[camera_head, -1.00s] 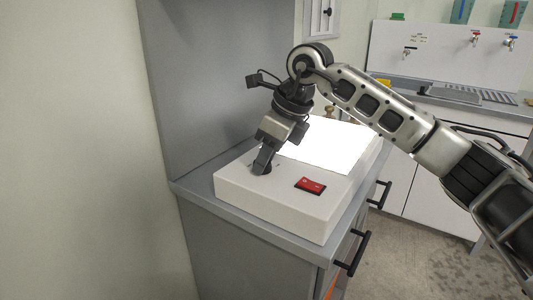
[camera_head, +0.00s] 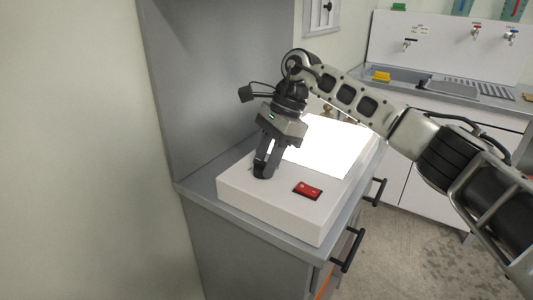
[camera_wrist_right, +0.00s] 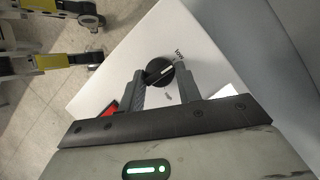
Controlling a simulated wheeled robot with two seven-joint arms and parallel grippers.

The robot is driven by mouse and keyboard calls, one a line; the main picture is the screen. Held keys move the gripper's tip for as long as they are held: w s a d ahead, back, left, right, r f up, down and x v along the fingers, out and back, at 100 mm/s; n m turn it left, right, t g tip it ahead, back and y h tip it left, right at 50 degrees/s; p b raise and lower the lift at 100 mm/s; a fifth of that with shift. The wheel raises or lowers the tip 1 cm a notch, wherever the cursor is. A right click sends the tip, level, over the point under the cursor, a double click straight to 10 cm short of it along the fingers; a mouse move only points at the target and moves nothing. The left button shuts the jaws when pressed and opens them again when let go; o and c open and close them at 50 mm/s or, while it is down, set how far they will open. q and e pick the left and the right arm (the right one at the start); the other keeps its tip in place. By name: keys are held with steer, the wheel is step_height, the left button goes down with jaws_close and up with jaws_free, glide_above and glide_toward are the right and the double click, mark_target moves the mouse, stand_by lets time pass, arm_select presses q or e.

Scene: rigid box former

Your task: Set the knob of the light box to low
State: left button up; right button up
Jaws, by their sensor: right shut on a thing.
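The light box (camera_head: 270,212) is a white box on a grey cabinet top, with a brightly lit panel (camera_head: 325,150). Its round black knob (camera_wrist_right: 158,75) has a white pointer line directed up and to the right, toward a small printed label (camera_wrist_right: 179,54) that seems to read "low". My right gripper (camera_head: 264,172) points down at the knob, its fingers closed on the knob's sides. The fingers also show in the right wrist view (camera_wrist_right: 163,82). In the head view the gripper mostly hides the knob. My left gripper is not in view.
A red rocker switch (camera_head: 308,190) sits on the box near the knob. A grey upright panel (camera_head: 200,90) stands behind the cabinet top (camera_head: 250,231). A sink counter (camera_head: 450,90) with taps is at the back right.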

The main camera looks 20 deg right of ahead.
steer(key=shift+r+n, duration=0.1)
steer(key=shift+n, duration=0.4)
steer(key=shift+n+g, duration=0.3)
steer(key=o, duration=1)
steer(key=shift+c, duration=0.2)
steer(key=p+v, duration=0.1)
steer(key=v, duration=1.1)
